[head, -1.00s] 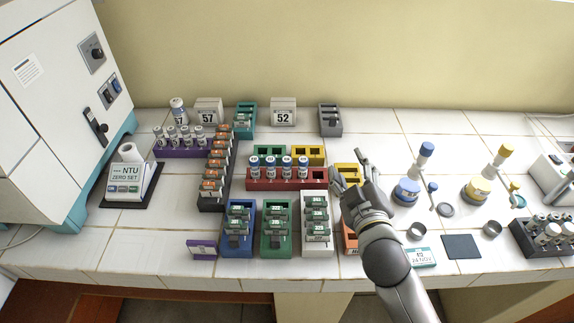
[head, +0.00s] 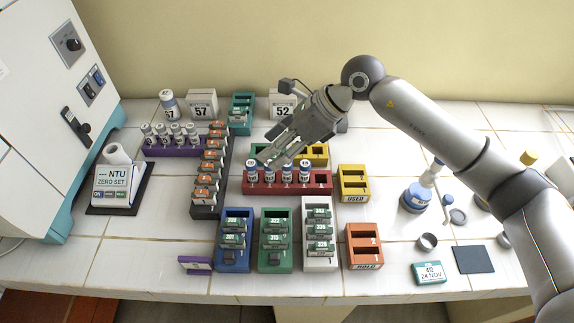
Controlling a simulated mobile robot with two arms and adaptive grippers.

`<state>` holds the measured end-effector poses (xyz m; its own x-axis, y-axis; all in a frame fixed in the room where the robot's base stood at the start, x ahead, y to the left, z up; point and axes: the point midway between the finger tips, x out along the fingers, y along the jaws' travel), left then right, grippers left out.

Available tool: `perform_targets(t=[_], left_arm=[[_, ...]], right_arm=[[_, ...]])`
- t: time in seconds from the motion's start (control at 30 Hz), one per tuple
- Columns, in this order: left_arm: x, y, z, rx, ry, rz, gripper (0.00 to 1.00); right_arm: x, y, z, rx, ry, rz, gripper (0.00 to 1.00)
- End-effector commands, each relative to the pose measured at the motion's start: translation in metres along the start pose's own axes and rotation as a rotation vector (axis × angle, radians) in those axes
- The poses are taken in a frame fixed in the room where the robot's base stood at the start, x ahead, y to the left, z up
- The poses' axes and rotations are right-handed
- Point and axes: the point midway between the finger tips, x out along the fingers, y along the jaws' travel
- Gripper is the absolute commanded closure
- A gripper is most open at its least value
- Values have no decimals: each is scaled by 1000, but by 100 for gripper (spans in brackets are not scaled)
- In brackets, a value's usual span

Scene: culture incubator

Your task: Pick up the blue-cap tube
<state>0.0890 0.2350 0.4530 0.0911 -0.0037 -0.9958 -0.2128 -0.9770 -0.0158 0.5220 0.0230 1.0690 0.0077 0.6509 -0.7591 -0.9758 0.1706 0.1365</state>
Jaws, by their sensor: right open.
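Several small white-labelled tubes stand upright in the red rack (head: 318,188). My left gripper is not in view.
A purple rack (head: 150,151) of tubes and a dark rack (head: 203,213) of orange-labelled items stand left. Blue (head: 236,266), green (head: 274,266) and white (head: 318,264) racks stand in front. A yellow holder (head: 353,183) is right. Bare tiles lie at the front left.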

Motion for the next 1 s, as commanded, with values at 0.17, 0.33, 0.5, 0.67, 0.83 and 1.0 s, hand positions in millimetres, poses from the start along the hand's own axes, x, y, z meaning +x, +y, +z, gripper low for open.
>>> perform_targets(t=[0.17,0.33,0.5,0.67,0.83,1.0], left_arm=[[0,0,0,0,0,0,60],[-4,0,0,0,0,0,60],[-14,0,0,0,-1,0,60],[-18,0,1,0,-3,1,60],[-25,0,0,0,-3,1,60],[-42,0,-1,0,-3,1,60]], right_arm=[[-30,-36,-39,-45,236,-103,49],[-34,-45,-52,-49,305,-127,49],[-9,-48,-60,-49,309,-126,49],[10,-51,-65,-49,306,-127,49],[19,-51,-65,-50,305,-126,49],[40,-52,-66,-49,305,-125,49]])
